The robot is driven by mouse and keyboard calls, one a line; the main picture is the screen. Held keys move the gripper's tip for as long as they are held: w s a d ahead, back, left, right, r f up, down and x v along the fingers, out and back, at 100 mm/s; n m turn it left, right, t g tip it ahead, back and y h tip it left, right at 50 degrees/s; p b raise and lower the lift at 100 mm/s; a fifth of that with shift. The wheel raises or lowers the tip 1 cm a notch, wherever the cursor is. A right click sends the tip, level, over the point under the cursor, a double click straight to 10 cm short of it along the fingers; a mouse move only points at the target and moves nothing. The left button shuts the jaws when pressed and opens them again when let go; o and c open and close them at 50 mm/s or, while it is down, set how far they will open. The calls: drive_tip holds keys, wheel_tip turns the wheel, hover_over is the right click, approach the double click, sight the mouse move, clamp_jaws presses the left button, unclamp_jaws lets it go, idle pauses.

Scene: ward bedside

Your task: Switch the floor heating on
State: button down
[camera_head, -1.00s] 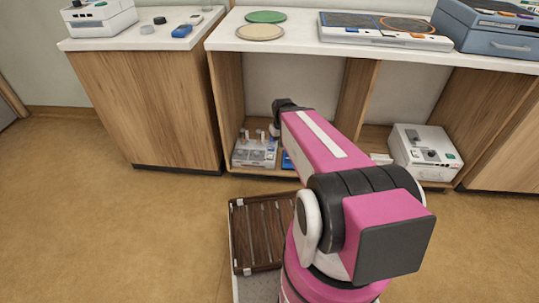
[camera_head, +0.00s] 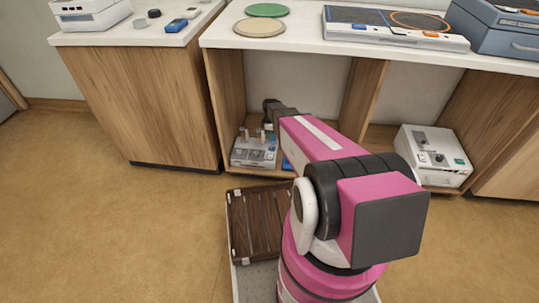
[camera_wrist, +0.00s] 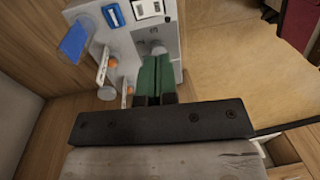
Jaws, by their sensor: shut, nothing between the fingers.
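A light grey control box (camera_head: 253,157) with several upright posts or levers and round dials stands in the left open compartment under the counter. In the wrist view a grey panel (camera_wrist: 122,45) carries a blue-framed label (camera_wrist: 113,15), a white label, levers with orange parts (camera_wrist: 112,63) and a round grey knob (camera_wrist: 158,48). My gripper (camera_wrist: 156,62) is shut and empty, its green fingers pointing at the panel just by this knob. I cannot tell whether they touch it. The arm mostly hides my gripper in the head view. No floor heating lettering is readable.
A second white box (camera_head: 433,155) with controls stands in the right compartment. The counter (camera_head: 300,38) above holds a green disc, a beige disc, a hob-like panel (camera_head: 395,27) and a blue case. A wooden divider (camera_head: 362,95) stands right of my arm. Open floor lies left.

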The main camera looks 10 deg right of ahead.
sight(270, 157)
drive_tip(key=f, duration=0.4)
drive_tip(key=s+f, duration=0.1)
drive_tip(key=f, duration=0.9)
drive_tip(key=shift+s+a, duration=0.25)
drive_tip(key=shift+s, duration=0.1)
drive_tip(key=shift+s+f, duration=0.1)
drive_tip(key=shift+f, duration=0.15)
drive_tip(key=shift+r, duration=0.1)
drive_tip(key=shift+w+d+r, duration=0.2)
drive_tip(key=shift+w+r, duration=0.15)
drive_tip(key=shift+w, duration=0.4)
drive_tip(key=shift+r, duration=0.1)
